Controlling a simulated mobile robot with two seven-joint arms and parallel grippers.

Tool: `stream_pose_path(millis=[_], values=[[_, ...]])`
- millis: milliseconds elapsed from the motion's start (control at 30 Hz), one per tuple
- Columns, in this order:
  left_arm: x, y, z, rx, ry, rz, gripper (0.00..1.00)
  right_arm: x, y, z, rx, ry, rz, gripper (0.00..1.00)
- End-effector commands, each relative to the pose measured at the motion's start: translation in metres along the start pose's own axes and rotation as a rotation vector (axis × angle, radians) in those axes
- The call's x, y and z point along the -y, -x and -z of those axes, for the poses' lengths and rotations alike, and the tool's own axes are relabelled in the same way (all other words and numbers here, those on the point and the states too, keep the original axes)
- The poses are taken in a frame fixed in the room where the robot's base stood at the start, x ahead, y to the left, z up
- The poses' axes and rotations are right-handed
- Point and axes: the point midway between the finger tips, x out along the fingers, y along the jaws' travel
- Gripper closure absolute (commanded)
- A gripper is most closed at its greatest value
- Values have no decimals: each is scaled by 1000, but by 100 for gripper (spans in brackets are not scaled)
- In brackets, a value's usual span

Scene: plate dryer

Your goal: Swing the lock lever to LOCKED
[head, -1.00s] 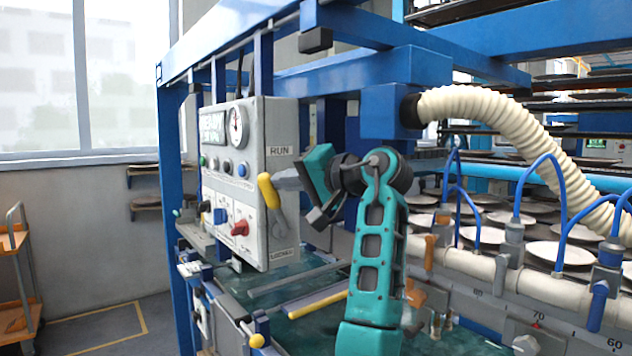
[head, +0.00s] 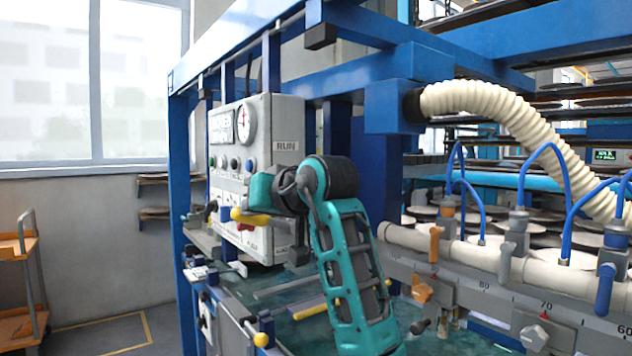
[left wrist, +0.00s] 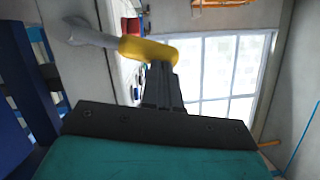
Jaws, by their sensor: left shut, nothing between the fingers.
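The lock lever has a yellow grip (head: 250,217) and stands at the grey control panel (head: 262,140), between the RUN label (head: 287,146) above and the lower label, too small to read clearly. In the head view the grip points left, nearly level, and my left wrist hides the rest of the lever. The left wrist view shows the yellow grip (left wrist: 148,50) and its grey shank (left wrist: 88,35). My left gripper (left wrist: 160,72) is shut and empty, its fingertips right by the grip; I cannot tell whether they touch. My right gripper is out of view.
The panel carries a gauge (head: 246,124), buttons and a red knob, partly hidden. A blue frame post (head: 385,150) and a cream hose (head: 520,130) stand to the right. An orange cart (head: 20,270) is at far left, with open floor beside it.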

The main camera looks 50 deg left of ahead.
Motion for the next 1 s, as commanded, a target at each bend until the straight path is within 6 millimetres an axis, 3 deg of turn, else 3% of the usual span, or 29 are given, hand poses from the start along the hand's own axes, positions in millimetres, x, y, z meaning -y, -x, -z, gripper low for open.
stream_pose_path(millis=[400, 1000], values=[[4, -10, -30, 0, 248, -80, 100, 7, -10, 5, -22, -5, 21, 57], [4, -12, -35, -2, 313, -102, 100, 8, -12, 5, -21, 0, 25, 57]])
